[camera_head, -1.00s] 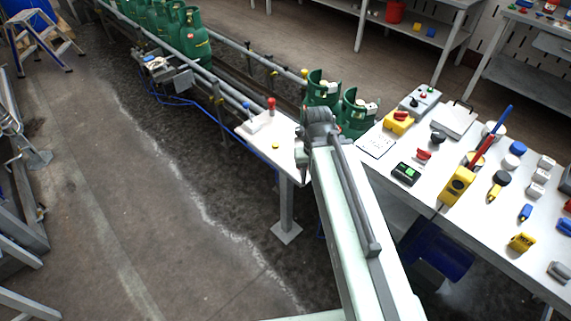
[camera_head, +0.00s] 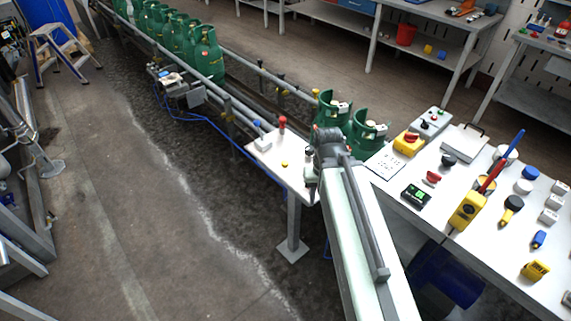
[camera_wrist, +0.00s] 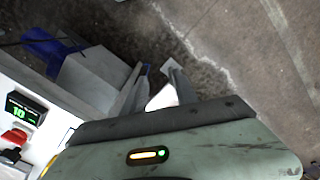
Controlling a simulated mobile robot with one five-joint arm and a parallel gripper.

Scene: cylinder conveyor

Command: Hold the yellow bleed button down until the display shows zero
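The yellow button (camera_head: 284,164) is a small round dot on the white top of a small stand (camera_head: 268,150) beside the conveyor. My gripper (camera_head: 311,172) is at the stand's right edge, to the right of the button and apart from it. In the wrist view my gripper's two fingers (camera_wrist: 155,75) are spread with nothing held between them; a white surface shows beyond, and the button is not visible there. The display (camera_head: 416,195) is a black box with a green screen on the bench; in the wrist view the display (camera_wrist: 20,112) seems to read 10.
A red-topped post (camera_head: 282,122) stands on the stand behind the button. Green cylinders (camera_head: 208,52) line the conveyor, two near my arm. The white bench (camera_head: 400,170) at right holds a yellow meter (camera_head: 467,211) and several small items.

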